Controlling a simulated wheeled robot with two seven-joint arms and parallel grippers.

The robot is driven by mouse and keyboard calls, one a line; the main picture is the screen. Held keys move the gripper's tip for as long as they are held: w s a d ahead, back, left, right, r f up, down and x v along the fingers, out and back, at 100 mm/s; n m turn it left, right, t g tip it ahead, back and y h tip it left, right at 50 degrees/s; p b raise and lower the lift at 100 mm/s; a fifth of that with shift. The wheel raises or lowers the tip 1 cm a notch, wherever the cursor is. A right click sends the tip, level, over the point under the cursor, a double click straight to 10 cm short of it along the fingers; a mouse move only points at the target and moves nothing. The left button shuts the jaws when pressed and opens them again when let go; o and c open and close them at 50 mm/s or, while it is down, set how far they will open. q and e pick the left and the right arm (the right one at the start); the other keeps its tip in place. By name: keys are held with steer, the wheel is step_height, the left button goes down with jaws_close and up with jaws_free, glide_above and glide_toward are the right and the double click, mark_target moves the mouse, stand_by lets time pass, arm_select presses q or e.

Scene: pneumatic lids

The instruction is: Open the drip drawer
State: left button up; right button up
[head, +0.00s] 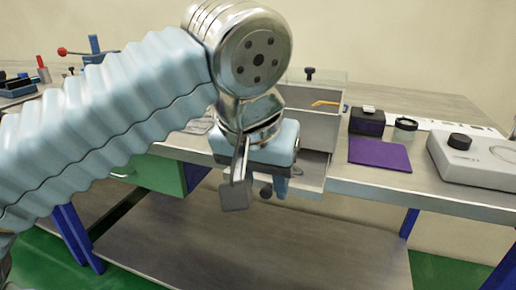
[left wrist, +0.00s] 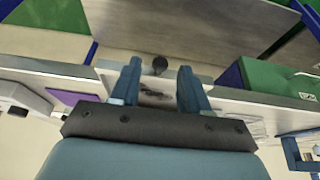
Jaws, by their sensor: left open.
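The drip drawer (head: 311,178) is a light grey drawer under the grey box in the middle of the bench, and it stands partly out past the bench edge. Its dark round knob (left wrist: 160,64) shows between the fingers of my left gripper (left wrist: 159,82) in the left wrist view. Something dark lies in the drawer's visible interior. In the head view my left gripper (head: 277,188) points down in front of the drawer and hides much of its front. The gripper is open, with clear space on both sides of the knob. My right gripper is not in view.
The grey box (head: 318,128) with a clear upper part stands above the drawer. A purple mat (head: 380,153), a small dark box (head: 367,121) and a white device with a black knob (head: 470,158) are at right. A green cabinet (head: 158,173) hangs under the bench at left.

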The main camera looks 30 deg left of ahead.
arm_select(q)
steer(key=p+v, duration=0.2)
steer(key=v, duration=1)
steer(key=shift+s+r, duration=0.15)
steer(key=shift+s, duration=0.05)
